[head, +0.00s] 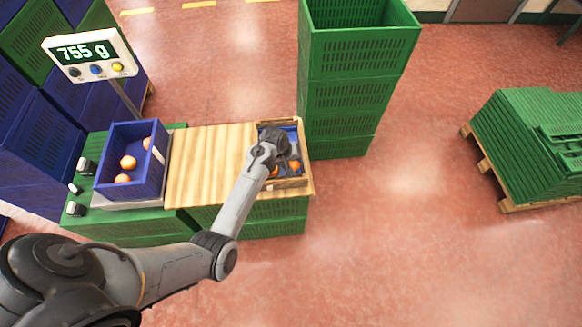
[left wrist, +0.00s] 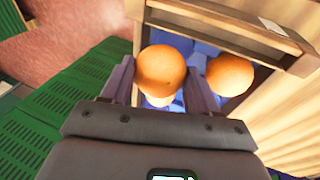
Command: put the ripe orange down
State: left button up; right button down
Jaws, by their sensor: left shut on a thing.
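My left gripper (left wrist: 160,82) is shut on an orange (left wrist: 161,68), with one finger on each side of it. In the head view the left gripper (head: 277,163) is over a wooden crate (head: 291,184) with a blue lining at the right end of the table. In the left wrist view the crate (left wrist: 222,22) lies beneath the held orange. A second orange (left wrist: 230,75) lies in it, beside the held one. Another round fruit (left wrist: 160,101) shows partly below the held orange. I cannot tell whether the held orange touches the lining. My right gripper is not in view.
A blue crate (head: 109,178) with several oranges stands on a scale at the left; its display (head: 86,54) reads 755 g. Bare wooden board (head: 207,165) lies between the crates. A tall green crate stack (head: 340,105) stands close behind the wooden crate.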

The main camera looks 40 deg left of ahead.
pick_arm(q)
jog(key=shift+a+f+b, duration=0.15)
jog(key=shift+f+b, duration=0.55)
jog(key=shift+f, duration=1.3)
jog(key=shift+f, duration=0.1)
jog(key=o, duration=0.8)
jog(key=shift+f, duration=0.1)
jog(key=shift+o, duration=0.2)
